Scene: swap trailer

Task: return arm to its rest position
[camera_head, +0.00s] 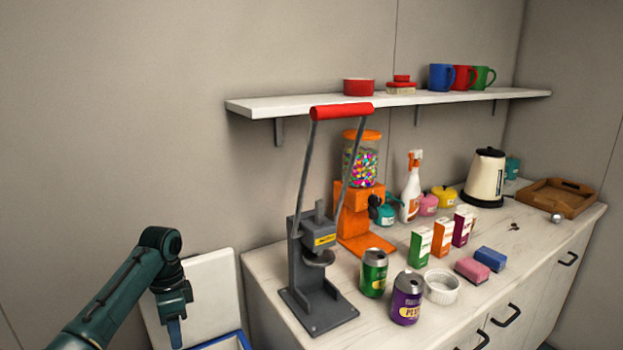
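My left arm comes in from the lower left of the head view, and its gripper (174,325) points down beside the left end of the counter. It is in front of a white panel and close to a blue-edged container, apart from the objects on the counter. I cannot make out a gap between its fingers, and I see no object clearly held. My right arm and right gripper are not in the view.
On the counter (262,285) stand a grey press (312,270) with a red handle, a candy dispenser (362,195), a green can (373,275), a purple can (406,300), a white bowl (441,287) and a kettle (485,178). A shelf (260,105) hangs above. The blue-edged container (228,342) is below left.

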